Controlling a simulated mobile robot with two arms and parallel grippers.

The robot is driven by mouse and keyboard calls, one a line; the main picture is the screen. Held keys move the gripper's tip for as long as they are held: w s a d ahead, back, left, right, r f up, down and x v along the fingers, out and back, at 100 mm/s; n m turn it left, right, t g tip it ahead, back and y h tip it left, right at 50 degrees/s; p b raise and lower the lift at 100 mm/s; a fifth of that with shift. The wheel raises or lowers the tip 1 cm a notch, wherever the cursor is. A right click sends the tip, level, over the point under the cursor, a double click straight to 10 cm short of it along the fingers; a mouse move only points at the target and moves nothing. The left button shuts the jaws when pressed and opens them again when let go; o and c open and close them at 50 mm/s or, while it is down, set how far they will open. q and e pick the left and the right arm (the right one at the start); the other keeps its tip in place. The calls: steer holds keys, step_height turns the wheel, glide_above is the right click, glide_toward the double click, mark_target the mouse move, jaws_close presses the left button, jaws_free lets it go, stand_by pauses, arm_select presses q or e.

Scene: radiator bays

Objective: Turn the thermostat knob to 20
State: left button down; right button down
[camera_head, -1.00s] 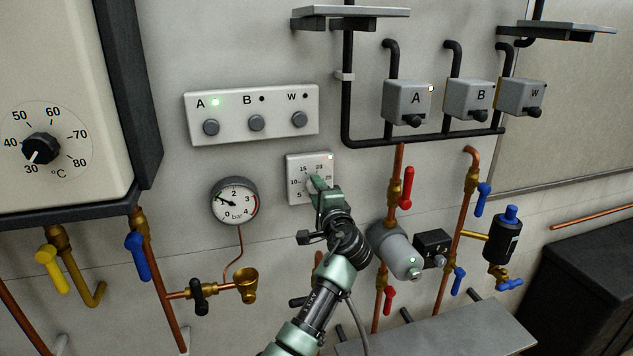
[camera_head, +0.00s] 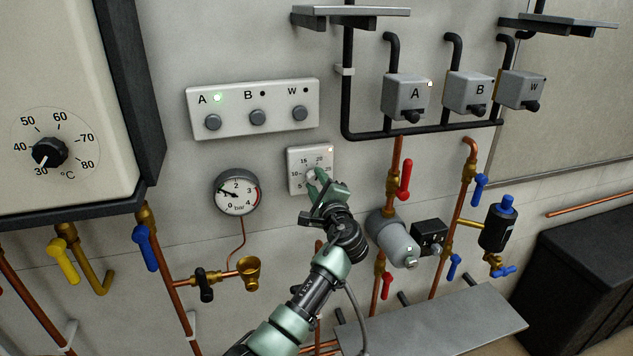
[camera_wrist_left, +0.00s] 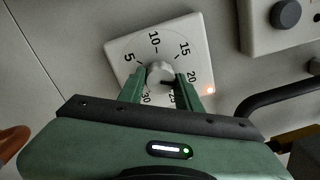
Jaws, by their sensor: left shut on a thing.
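The thermostat is a white square plate (camera_head: 325,158) on the wall, with a number scale around a pale knob (camera_head: 312,174). A small lit lamp is in its corner. My left gripper (camera_head: 316,181) is at the plate, shut on the knob. The left wrist view shows the plate (camera_wrist_left: 119,48) turned, with 5, 10, 15 and 20 readable. There the knob (camera_wrist_left: 158,70) sits between the fingers of the left gripper (camera_wrist_left: 158,82). The fingers partly cover the higher numbers, and I cannot tell where the pointer stands. My right gripper is out of view.
A pressure gauge (camera_head: 236,192) is left of the thermostat. A button panel (camera_head: 252,107) with a green light at A is above. Red-handled pipework (camera_head: 404,180) and a grey cylinder (camera_head: 391,240) are close on the right. A boiler casing (camera_head: 70,80) stands at the far left.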

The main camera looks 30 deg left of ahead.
arm_select(q)
steer(key=shift+f, duration=0.1)
steer(key=c, duration=1)
jaws_free()
steer(key=shift+d, duration=0.1)
steer(key=shift+o, duration=0.2)
steer(key=b+v, duration=0.3)
steer(key=v, duration=0.4)
steer(key=shift+s+d, duration=0.2)
steer(key=shift+d, duration=0.1)
